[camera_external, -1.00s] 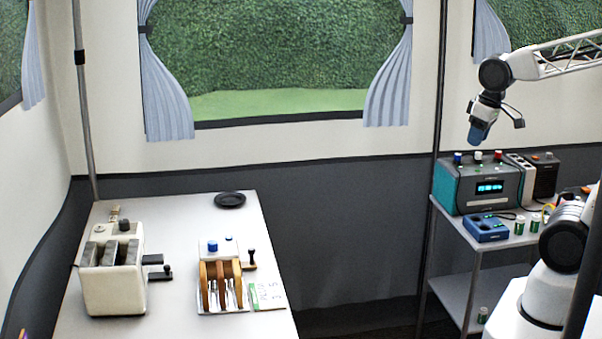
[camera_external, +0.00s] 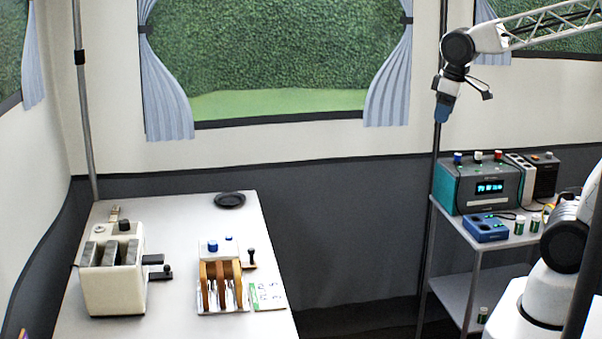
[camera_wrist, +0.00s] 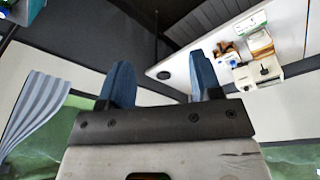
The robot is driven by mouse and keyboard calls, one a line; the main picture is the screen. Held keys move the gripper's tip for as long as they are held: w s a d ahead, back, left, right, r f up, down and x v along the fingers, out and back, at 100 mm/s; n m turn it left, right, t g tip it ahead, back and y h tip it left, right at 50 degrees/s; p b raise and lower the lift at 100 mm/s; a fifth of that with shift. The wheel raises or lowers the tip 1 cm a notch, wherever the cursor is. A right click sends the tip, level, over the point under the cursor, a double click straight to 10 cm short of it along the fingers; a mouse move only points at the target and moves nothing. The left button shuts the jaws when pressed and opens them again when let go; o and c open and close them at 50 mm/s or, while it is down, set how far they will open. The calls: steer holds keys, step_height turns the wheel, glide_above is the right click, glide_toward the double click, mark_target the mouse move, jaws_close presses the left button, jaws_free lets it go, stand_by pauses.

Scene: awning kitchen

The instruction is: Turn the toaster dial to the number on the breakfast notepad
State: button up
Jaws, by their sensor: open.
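The cream toaster (camera_external: 113,290) stands on the left table, with slots on top and a dark lever (camera_external: 164,272) on its right side. A dark round knob (camera_external: 125,225) shows by its top back edge; I cannot tell whether it is the dial. A paper with a green edge (camera_external: 266,294), likely the notepad, lies right of the toast rack; its writing is too small to read. My gripper (camera_external: 441,114) is open and empty, high in the air well right of the table. Its blue fingers (camera_wrist: 163,82) stand apart in the wrist view.
A black plate (camera_external: 230,200) lies at the table's back. A teal device (camera_external: 462,188) and a blue charger (camera_external: 486,229) sit on the right shelf cart. Open floor separates cart and table.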

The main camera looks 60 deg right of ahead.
steer(key=w+a+r+n, duration=0.2)
steer(key=w+a, duration=0.3)
steer(key=w, duration=0.5)
steer(key=w+a+r+n+g, duration=0.1)
steer(key=w+a+r+n, duration=0.2)
steer(key=w, duration=0.8)
steer(key=w+a+r+n, duration=0.1)
steer(key=w+a+n, duration=0.1)
steer(key=w+a, duration=0.6)
steer(key=n+g, duration=0.1)
steer(key=n, duration=1.1)
glide_above(123, 221)
steer(key=f, duration=2.4)
steer(key=shift+d+f, duration=0.15)
steer(key=shift+d, duration=0.05)
steer(key=shift+w+a+f+n, duration=0.1)
steer(key=shift+a+f+n, duration=0.1)
steer(key=shift+a+n, duration=0.1)
steer(key=shift+f, duration=0.1)
steer(key=shift+f, duration=3.8)
